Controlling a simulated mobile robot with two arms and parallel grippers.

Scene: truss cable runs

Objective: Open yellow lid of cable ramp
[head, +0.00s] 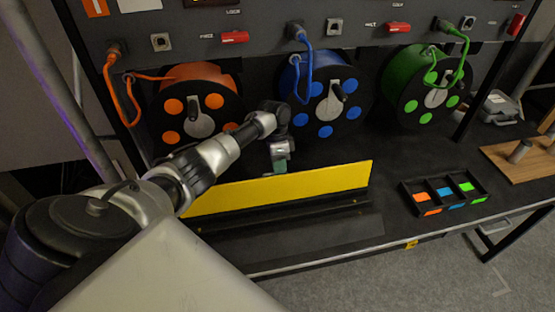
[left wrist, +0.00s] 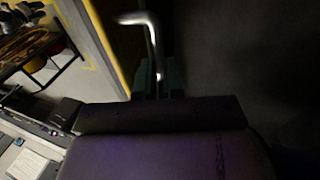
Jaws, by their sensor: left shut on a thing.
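The yellow lid (head: 310,187) of the cable ramp stands raised on edge, its long yellow face turned toward me in the head view. The black ramp base (head: 310,226) lies in front of it on the bench. My left gripper (head: 279,167) is at the lid's upper edge, near its middle. In the left wrist view the left gripper (left wrist: 158,82) is shut on a bent silver handle (left wrist: 152,36). Where the handle joins the lid is hidden in the head view. My right gripper is in neither view.
Orange (head: 200,120), blue (head: 325,108) and green (head: 425,85) cable reels stand behind the ramp, under a socket panel with red switches. A black tray (head: 428,196) with coloured blocks is right of the ramp. A wooden board (head: 525,160) lies farther right.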

